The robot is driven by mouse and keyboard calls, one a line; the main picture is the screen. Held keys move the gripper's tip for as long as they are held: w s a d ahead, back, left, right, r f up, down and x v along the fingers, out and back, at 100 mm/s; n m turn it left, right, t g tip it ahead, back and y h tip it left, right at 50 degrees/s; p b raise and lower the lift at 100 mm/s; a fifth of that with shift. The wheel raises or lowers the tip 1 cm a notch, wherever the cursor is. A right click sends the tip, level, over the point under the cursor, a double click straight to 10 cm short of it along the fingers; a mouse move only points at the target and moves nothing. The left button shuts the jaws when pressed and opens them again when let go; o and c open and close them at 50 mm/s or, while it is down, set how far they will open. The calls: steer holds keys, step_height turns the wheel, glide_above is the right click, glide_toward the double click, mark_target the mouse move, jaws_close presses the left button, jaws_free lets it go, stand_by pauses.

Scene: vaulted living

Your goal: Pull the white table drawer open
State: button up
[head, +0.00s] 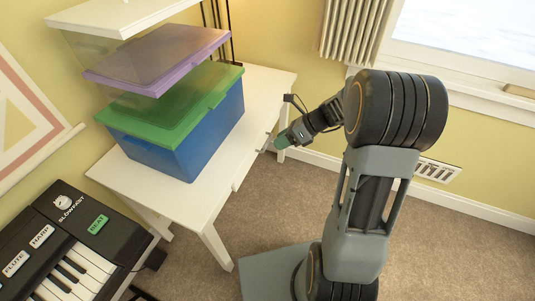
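The white table (208,197) stands against the yellow wall, with its front side facing right. Its drawer front (244,172) shows at a steep angle below the tabletop edge. A small thin grey handle (265,143) sticks out near the far part of that front. My gripper (279,143), with a greenish tip, reaches in from the right and is right beside the handle. I cannot tell whether it touches the handle or whether its fingers are open or shut. Any gap at the drawer is too small to make out.
A blue bin with a green lid (180,135) stands on the table, with a purple-lidded container (165,50) above it. A black keyboard (70,245) is at the lower left. Carpet (450,240) is free at the right, under a window and a wall vent (437,170).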

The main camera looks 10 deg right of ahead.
steer(key=w+d+f+m+t+y+b, duration=0.25)
steer(key=w+d+f+m, duration=0.2)
steer(key=f+m, duration=0.4)
steer(key=m+t+b, duration=0.4)
steer(key=m+t, duration=0.1)
steer(key=m, duration=0.4)
glide_toward(267, 143)
steer(key=x, duration=0.3)
steer(key=b+x, duration=0.1)
steer(key=x, duration=0.2)
steer(key=b+x, duration=0.1)
steer(key=x, duration=0.3)
steer(key=shift+w+d+f, duration=0.15)
steer(key=shift+w+f, duration=0.1)
steer(key=shift+f, duration=0.05)
steer(key=shift+c, duration=0.5)
jaws_close()
